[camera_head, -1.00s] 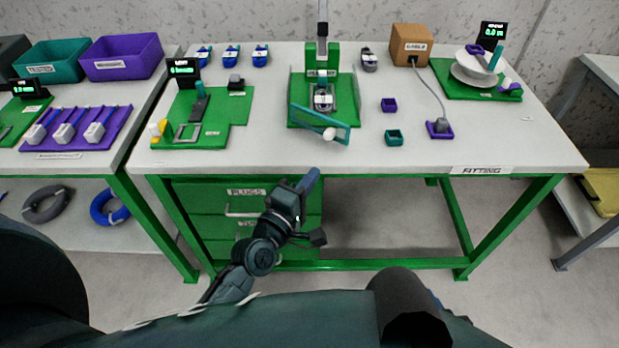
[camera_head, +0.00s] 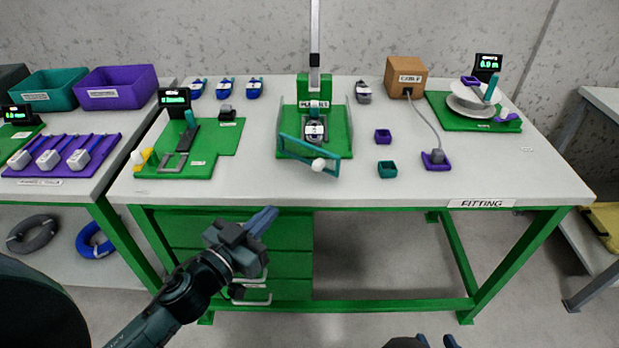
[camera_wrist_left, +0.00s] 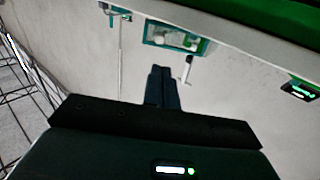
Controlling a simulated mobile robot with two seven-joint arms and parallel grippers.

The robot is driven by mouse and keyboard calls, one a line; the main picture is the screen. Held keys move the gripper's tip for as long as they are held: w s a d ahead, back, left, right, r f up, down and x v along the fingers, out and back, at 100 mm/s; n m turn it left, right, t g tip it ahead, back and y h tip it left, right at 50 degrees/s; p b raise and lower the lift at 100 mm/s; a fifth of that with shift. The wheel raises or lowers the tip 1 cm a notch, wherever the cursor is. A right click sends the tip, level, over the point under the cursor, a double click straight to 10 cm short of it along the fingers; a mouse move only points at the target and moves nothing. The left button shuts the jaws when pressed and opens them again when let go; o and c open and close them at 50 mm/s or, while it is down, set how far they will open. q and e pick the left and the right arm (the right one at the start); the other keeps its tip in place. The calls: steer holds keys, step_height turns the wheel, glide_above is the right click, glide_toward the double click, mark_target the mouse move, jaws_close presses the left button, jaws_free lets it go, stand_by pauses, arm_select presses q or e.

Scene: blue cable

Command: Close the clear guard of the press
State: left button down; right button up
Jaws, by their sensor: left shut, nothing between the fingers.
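The press (camera_head: 314,88) stands at the back middle of the table on a green base. Its guard (camera_head: 308,154) has a teal rim and a white knob (camera_head: 318,164) at the front. The guard's front frame leans out at a slant before the press, and a grey and blue part (camera_head: 314,130) sits behind it. My left gripper (camera_head: 268,215) is shut and empty, in front of the table's front edge and apart from the guard. Its closed fingers (camera_wrist_left: 162,75) also show in the left wrist view. Dark tips of my right gripper (camera_head: 435,341) show at the bottom edge.
The left fixture (camera_head: 220,140) with its display stands left of the press. The table's front strip is clear.

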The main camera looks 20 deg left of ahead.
mark_target(315, 169)
arm_select(q)
steer(key=p+x, duration=0.1)
steer(key=x, duration=1.1)
steer(key=shift+w, duration=0.35)
steer(key=shift+w+d, duration=0.2)
steer(key=shift+w, duration=0.25)
arm_select(e)
steer(key=shift+w+a+f+g, duration=0.15)
steer(key=shift+a+f+g, duration=0.05)
steer(key=shift+a+g, duration=0.15)
arm_select(q)
steer(key=shift+d, duration=0.1)
